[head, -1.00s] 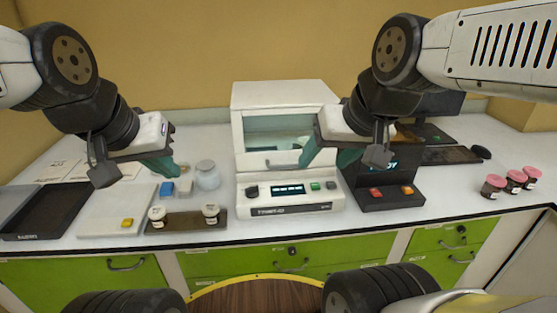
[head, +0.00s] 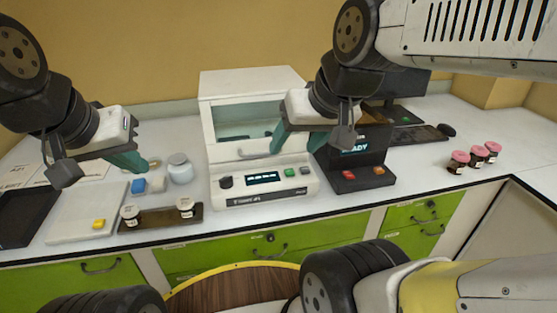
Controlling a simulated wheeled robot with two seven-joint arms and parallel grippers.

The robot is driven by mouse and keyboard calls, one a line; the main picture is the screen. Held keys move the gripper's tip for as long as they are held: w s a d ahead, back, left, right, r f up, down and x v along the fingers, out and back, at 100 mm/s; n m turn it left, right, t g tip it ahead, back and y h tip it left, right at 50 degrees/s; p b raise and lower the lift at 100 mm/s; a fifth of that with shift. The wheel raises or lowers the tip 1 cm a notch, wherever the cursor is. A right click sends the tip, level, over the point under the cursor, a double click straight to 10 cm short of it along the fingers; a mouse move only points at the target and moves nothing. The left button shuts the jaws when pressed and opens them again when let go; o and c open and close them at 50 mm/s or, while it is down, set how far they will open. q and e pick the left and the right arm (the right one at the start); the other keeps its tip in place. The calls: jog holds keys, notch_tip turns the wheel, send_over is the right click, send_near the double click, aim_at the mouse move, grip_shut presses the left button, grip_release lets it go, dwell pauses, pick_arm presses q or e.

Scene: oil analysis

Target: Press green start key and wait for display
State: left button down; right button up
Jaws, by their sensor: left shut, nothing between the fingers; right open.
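The white analyzer (head: 262,196) stands on the bench with a glazed front. Its lower panel has a dark knob, a lit display (head: 263,178) with small text I cannot read, a green key (head: 290,172) and a grey key beside it. My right gripper (head: 275,148) is open and empty, its teal fingers in front of the analyzer's window, above the panel and apart from the keys as far as I can tell. My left gripper (head: 143,166) is shut and empty above the bench, left of the analyzer, near a white-lidded jar (head: 180,169).
A black device (head: 356,180) with red and orange keys stands right of the analyzer. Several pink-lidded jars (head: 471,161) are further right. Two white-lidded jars stand on a dark tray (head: 160,220) at front left. Green drawers front the bench.

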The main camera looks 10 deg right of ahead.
grip_shut()
dwell(1.5)
